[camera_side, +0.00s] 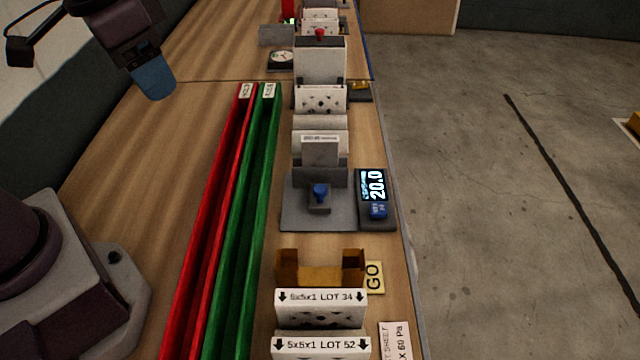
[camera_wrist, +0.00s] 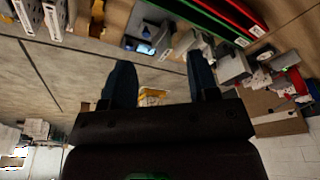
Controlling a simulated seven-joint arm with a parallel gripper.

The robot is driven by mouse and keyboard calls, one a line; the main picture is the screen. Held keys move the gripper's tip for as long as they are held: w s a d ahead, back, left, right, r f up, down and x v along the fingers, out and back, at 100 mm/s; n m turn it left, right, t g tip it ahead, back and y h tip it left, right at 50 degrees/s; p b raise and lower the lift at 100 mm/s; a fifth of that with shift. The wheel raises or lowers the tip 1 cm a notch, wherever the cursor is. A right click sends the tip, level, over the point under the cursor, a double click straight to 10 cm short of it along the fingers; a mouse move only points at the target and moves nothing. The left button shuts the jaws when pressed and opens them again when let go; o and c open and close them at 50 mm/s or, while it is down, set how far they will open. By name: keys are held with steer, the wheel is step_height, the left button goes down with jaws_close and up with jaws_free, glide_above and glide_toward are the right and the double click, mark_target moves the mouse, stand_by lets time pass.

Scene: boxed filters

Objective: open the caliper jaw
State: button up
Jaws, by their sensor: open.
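The caliper (camera_side: 320,196) is a grey fixture on a flat grey base plate, with a blue knob on its sliding block. A white box stands upright behind the block; I cannot tell whether the jaw touches it. The display (camera_side: 376,186) beside it reads 20.0 and has a blue button below. The lit display also shows in the wrist view (camera_wrist: 146,49). My gripper (camera_side: 155,82) is high at the upper left, well away from the caliper. In the wrist view its two blue fingers (camera_wrist: 160,62) are wide apart with nothing between them.
A red channel (camera_side: 212,215) and a green channel (camera_side: 243,215) run left of the caliper. A brown go gauge (camera_side: 320,275) and white filter boxes (camera_side: 320,297) stand in front. More filters (camera_side: 320,100) stand behind. The wooden table is clear at left.

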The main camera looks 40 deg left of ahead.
steer(key=w+d+f+m+g, duration=0.25)
steer(key=w+f+m, duration=0.2)
steer(key=w, duration=0.35)
steer(key=m, duration=1.2)
glide_toward(320, 188)
step_height(320, 188, down, 9)
steer(key=shift+w+f, duration=0.1)
steer(key=shift+f, duration=0.1)
